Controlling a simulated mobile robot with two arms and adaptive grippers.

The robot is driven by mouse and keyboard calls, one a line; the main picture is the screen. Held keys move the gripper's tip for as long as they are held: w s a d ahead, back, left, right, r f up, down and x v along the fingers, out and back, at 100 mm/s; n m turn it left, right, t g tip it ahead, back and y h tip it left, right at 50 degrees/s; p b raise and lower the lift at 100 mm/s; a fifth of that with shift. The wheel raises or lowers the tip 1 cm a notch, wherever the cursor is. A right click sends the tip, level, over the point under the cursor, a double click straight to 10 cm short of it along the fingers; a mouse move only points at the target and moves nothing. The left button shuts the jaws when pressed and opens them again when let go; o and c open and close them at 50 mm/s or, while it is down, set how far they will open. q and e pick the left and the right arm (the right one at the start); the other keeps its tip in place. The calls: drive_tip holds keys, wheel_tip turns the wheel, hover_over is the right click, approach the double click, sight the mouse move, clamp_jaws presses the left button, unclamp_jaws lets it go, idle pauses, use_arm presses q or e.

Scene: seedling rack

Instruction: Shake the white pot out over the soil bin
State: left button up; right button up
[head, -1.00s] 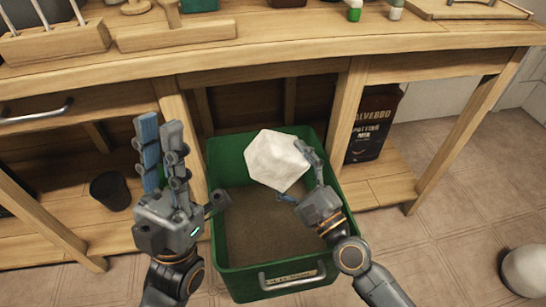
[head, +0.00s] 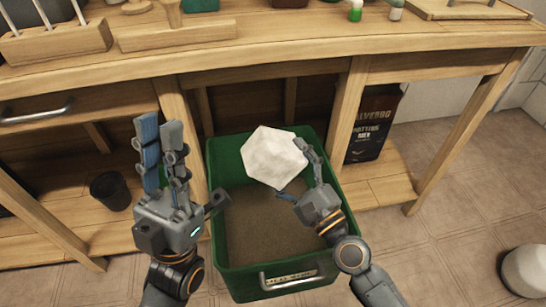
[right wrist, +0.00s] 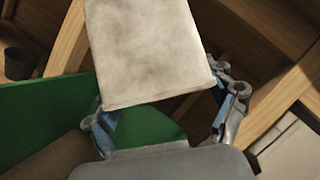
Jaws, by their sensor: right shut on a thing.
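The white pot (head: 274,157) is pale and faceted, and its opening does not show in the head view. My right gripper (head: 299,172) is shut on it and holds it over the back part of the green soil bin (head: 222,253). In the right wrist view the pot (right wrist: 150,50) sits between the blue-padded fingers (right wrist: 162,118), its side smudged grey. Brown soil (head: 262,228) covers the bin's floor.
The wooden bench (head: 270,58) stands behind the bin, with racks and small bottles on top. A black pot (head: 110,190) and a dark potting mix bag (head: 373,123) are on its lower shelf. A white rounded object (head: 524,270) is on the floor at right.

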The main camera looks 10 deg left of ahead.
drive_tip(key=shift+d+f, duration=0.15)
drive_tip(key=shift+f, duration=0.3)
